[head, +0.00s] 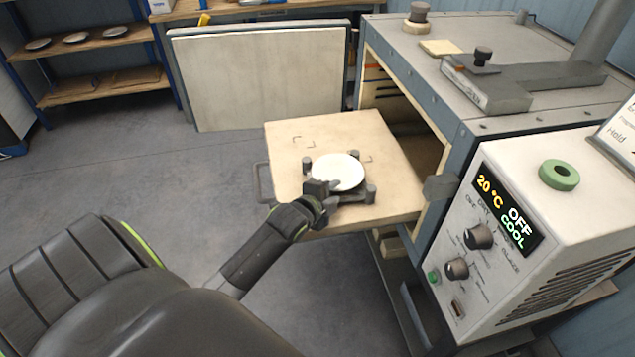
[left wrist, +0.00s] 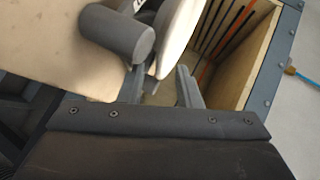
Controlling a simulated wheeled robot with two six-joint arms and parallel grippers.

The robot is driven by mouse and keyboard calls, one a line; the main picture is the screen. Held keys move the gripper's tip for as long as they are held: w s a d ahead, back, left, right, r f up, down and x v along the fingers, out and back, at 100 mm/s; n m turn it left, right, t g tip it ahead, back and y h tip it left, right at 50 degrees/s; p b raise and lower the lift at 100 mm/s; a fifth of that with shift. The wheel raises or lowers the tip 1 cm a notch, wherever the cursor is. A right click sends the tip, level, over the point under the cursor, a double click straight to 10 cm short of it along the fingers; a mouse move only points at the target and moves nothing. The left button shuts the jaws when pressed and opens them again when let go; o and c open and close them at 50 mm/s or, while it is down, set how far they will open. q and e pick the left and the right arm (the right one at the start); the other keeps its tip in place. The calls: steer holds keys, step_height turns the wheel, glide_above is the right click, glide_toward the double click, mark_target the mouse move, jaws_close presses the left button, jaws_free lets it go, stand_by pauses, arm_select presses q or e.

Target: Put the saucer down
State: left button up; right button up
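The white saucer (head: 338,172) is over the pale pull-out board of the dryer (head: 285,140), among several grey pegs (head: 370,193). I cannot tell whether it rests on them. My left gripper (head: 328,190) is at its near left edge. In the left wrist view the saucer's rim (left wrist: 180,38) reaches down between the two fingers (left wrist: 160,88). The fingers stand apart, with a visible gap between the rim and the right finger. A grey peg (left wrist: 118,35) is close to the left finger. My right gripper is not in view.
The dryer (head: 460,120) stands open at the right of the board. Its control box (head: 530,230) shows 20 °C, OFF and COOL. A pale panel (head: 260,80) stands behind the board. A shelf (head: 95,45) with several plates is at the far left. The board's far left part is clear.

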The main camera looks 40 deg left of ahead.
arm_select(q)
steer(key=v, duration=0.9)
steer(key=shift+b, duration=0.3)
steer(key=shift+s, duration=0.15)
